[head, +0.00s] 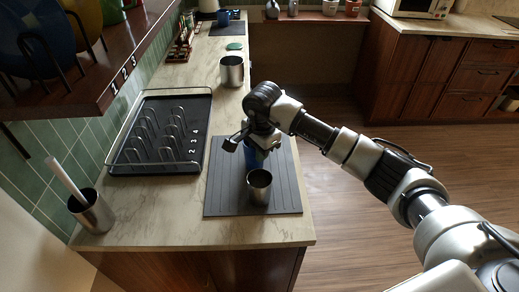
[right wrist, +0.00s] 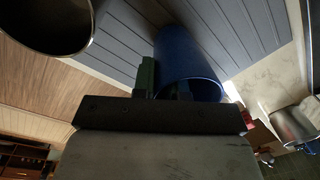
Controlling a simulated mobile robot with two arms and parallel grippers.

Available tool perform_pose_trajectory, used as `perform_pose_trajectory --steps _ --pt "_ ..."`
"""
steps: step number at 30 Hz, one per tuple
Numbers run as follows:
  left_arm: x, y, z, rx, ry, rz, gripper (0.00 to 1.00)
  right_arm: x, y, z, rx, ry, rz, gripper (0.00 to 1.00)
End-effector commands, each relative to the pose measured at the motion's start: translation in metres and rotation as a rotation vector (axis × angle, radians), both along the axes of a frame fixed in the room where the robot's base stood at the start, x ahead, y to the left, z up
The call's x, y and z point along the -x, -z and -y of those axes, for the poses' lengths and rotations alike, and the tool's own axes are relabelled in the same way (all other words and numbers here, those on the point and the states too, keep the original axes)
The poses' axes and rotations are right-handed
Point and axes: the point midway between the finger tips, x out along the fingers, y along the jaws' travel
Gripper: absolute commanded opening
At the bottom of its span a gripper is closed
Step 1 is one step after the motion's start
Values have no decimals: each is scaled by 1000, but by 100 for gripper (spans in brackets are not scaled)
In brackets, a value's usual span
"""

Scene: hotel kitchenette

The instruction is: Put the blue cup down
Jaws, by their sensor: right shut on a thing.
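The blue cup (head: 251,156) is over the dark grooved mat (head: 225,195) on the counter, partly hidden by my right gripper (head: 258,141). My right gripper is shut on the cup near its rim. In the right wrist view the blue cup (right wrist: 187,58) fills the upper middle, in front of the fingers, with the grey mat (right wrist: 120,45) behind it. I cannot tell whether the cup's base touches the mat. My left gripper is not in view.
A metal cup (head: 259,186) stands on the mat just in front of the blue cup. A black dish rack (head: 160,165) is to the left. A metal holder (head: 93,212) with a white utensil stands front left. A metal canister (head: 232,70) stands behind. The mat's left part is clear.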

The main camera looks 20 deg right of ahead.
Motion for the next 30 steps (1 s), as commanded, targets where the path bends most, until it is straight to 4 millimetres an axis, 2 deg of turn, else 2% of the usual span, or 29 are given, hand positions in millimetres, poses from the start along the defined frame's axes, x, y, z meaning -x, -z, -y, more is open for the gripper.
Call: perform_pose_trajectory --steps 5,6,10,21,22,26,30 --pt "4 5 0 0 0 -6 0 0 4 0 0 0 0 0" --pt "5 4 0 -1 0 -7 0 0 3 0 0 0 0 17" --pt "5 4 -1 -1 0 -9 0 0 2 0 0 0 -1 37" --pt "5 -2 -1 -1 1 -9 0 0 -3 0 -1 0 0 38" --pt "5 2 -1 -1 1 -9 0 0 -5 0 -1 0 2 38" --pt "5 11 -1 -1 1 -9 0 1 -25 1 0 -1 4 38" --pt "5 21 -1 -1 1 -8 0 3 -56 2 0 0 5 38"
